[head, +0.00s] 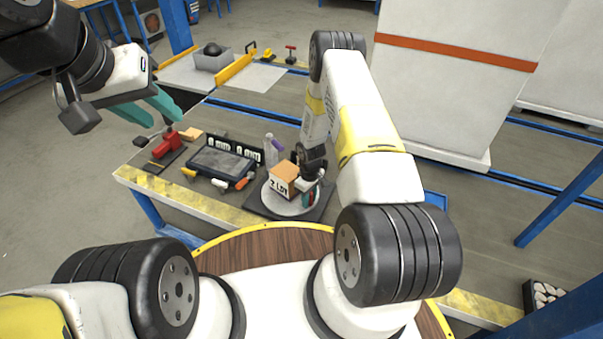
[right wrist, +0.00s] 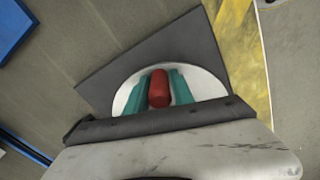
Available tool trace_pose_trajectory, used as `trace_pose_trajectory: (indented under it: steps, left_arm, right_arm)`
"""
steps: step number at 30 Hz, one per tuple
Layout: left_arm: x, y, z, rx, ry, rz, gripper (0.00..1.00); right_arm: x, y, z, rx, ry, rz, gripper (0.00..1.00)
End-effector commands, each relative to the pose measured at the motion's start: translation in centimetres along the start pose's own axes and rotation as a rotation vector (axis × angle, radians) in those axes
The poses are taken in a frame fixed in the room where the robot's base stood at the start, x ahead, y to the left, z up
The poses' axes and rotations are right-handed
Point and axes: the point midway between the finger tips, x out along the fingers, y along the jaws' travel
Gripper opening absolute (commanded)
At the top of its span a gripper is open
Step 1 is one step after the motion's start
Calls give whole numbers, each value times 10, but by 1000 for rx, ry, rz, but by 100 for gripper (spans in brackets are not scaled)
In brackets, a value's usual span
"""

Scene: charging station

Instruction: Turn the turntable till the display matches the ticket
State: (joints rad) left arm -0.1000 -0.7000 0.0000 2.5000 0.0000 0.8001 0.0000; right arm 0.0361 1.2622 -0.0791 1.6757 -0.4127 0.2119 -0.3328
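The turntable (head: 276,205) is a pale round disc on a dark square base at the bench's front edge. An orange-brown box (head: 284,178) with dark printing stands on it. My right gripper (head: 311,199) is over the disc's right side. In the right wrist view its teal fingers (right wrist: 159,90) lie close along both sides of an upright red knob on the disc (right wrist: 159,88). A dark panel with white characters (head: 236,147) stands behind a dark tablet-like screen (head: 222,162); I cannot tell which is display or ticket. My left gripper (head: 166,106) is raised, open and empty.
A red tool (head: 166,143) lies on a dark pad at the bench's left. Orange and yellow small items lie before the screen. A large white cabinet (head: 440,80) stands behind right.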

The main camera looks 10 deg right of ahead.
Motion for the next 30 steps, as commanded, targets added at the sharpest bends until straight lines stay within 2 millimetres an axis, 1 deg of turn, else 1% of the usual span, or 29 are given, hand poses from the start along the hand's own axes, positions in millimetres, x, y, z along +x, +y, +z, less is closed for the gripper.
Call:
trace_pose_trajectory:
  steps: [1,2,3,4,30]
  left_arm:
    - [0,0,0,0,0,0,36]
    - [0,0,0,0,0,0,36]
    - [0,0,0,0,0,0,36]
    - [0,0,0,0,0,0,36]
    - [0,0,0,0,0,0,36]
  right_arm:
    - [0,0,0,0,0,0,17]
    - [0,0,0,0,0,0,12]
    - [0,0,0,0,0,0,4]
    - [0,0,0,0,0,0,0]
    - [-1,0,0,0,0,0,0]
